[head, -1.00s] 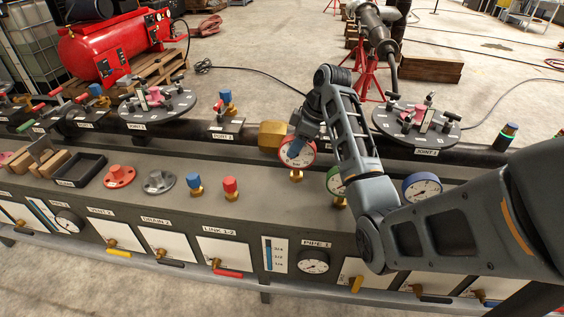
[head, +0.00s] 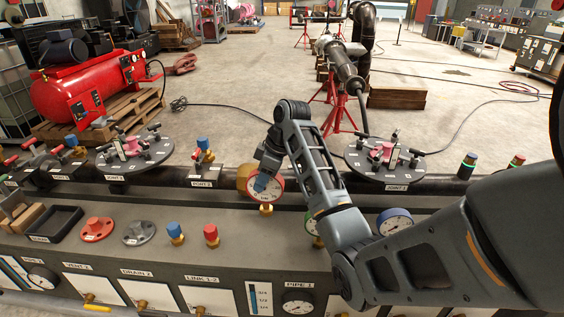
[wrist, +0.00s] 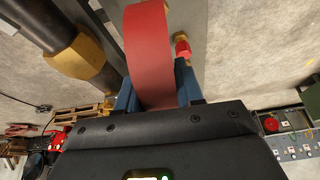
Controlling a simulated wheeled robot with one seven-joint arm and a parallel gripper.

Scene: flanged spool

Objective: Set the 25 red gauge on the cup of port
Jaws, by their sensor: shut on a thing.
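The red gauge (head: 266,186) has a red rim, a white dial and a brass stem at its lower end. It is upright in the head view, in front of the black pipe. My gripper (head: 268,170) is shut on it from above. In the wrist view the gauge's red rim (wrist: 148,50) fills the space between my blue fingers (wrist: 150,95). I cannot tell whether the stem touches the bench. The labels are too small to tell surely which spot is the port, and no cup shows clearly.
A brass collar (head: 239,178) on the black pipe is close behind the gauge. Blue-capped (head: 176,233) and red-capped (head: 211,235) brass fittings stand on the bench to the left. A blue gauge (head: 394,222) stands right of my arm. A green gauge (head: 310,222) is partly hidden.

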